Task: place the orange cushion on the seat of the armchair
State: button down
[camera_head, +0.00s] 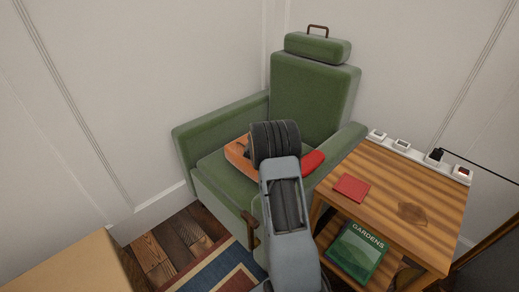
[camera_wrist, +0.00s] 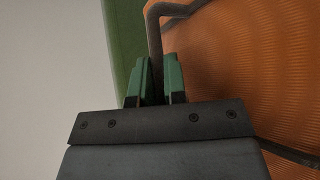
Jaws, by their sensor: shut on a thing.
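The orange cushion (camera_head: 237,154) is over the seat of the green armchair (camera_head: 310,95), largely hidden behind my arm in the head view. Its ribbed orange surface (camera_wrist: 250,60) fills the right of the wrist view. My gripper (camera_wrist: 157,72) is shut on a dark bent bar (camera_wrist: 154,28) that runs toward the cushion and looks like its handle. The fingers are hidden in the head view. I cannot tell whether the cushion touches the seat (camera_head: 225,178).
A rounded red thing (camera_head: 313,160) shows right of my arm, near the seat. A wooden side table (camera_head: 385,205) stands right of the chair, with a red booklet (camera_head: 351,188) on top, a green book (camera_head: 357,252) below and a power strip (camera_head: 420,157) behind. The chair's lever (camera_head: 250,226) sticks out in front.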

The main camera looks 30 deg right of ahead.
jog(key=shift+f+b, duration=0.5)
jog(key=shift+f, duration=1.15)
jog(key=c, duration=1.2)
grip_release()
jog(key=shift+o, duration=0.2)
